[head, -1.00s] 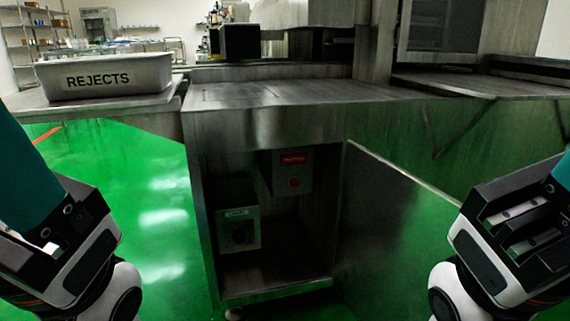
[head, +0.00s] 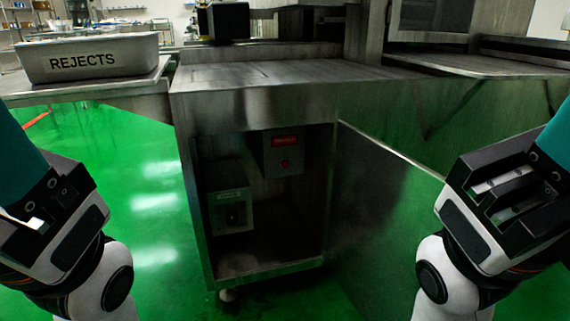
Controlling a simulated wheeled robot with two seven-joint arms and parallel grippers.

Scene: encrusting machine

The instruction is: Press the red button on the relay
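The relay (head: 283,153) is a grey box with a red label, mounted high inside the open cabinet under the machine. Its round red button (head: 285,164) sits below the label and is in plain view. My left arm comes in at the left edge, well apart from the cabinet; its fingertips are not clearly shown. My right gripper (head: 505,195) is at the right, in front of the open cabinet door (head: 385,215), and is apart from the relay. I cannot make out whether either gripper is open or shut.
A second grey box with a dark knob (head: 231,211) sits lower left in the cabinet. The cabinet door stands open to the right. A REJECTS bin (head: 90,58) rests on the side table at upper left. Green floor (head: 150,215) is clear left of the cabinet.

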